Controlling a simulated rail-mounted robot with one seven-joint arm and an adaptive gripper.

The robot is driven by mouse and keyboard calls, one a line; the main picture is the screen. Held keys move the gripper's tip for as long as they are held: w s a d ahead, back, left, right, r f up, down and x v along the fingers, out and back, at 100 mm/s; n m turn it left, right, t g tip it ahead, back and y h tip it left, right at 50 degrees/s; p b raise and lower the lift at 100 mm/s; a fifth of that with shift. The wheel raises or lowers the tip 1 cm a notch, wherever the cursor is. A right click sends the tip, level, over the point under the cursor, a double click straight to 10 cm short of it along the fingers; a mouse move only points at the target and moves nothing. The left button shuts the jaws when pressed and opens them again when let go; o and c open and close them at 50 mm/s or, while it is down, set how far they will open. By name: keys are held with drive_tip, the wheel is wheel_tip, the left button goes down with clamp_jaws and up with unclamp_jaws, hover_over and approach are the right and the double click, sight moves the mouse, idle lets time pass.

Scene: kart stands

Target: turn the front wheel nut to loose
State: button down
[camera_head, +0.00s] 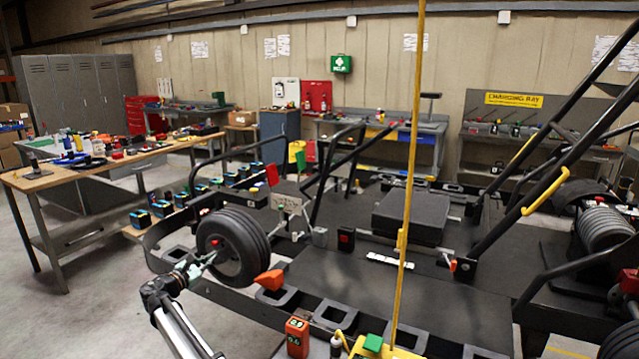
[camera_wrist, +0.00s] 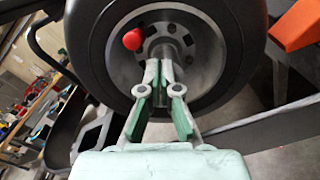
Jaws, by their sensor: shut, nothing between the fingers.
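The front wheel (camera_head: 240,272) is a black tyre on the kart's near left corner. In the wrist view its grey rim (camera_wrist: 207,62) fills the top middle, with round holes around the hub. A red knob-like piece (camera_wrist: 133,39) sits on the rim, left of centre. A grey hub shaft (camera_wrist: 170,48) sticks out at the centre; I cannot clearly make out a nut on it. My gripper (camera_head: 211,257) is in front of the wheel's outer face. In the wrist view the green-padded fingers (camera_wrist: 160,68) are shut and empty, their tips just below the hub; contact cannot be told.
An orange wedge-shaped piece (camera_head: 270,280) stands right of the wheel. The kart's dark frame (camera_head: 165,262) runs around the wheel. A workbench (camera_head: 60,180) with tools stands at the left.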

drive_tip(key=shift+w+a+r, duration=0.1)
drive_tip(key=shift+w+a, duration=0.05)
drive_tip(key=shift+a, duration=0.15)
idle(0.4)
drive_tip(key=shift+r, duration=0.15)
drive_tip(key=v, duration=0.6)
drive_tip(key=shift+r, duration=0.25)
drive_tip(key=shift+f, duration=0.1)
idle(0.4)
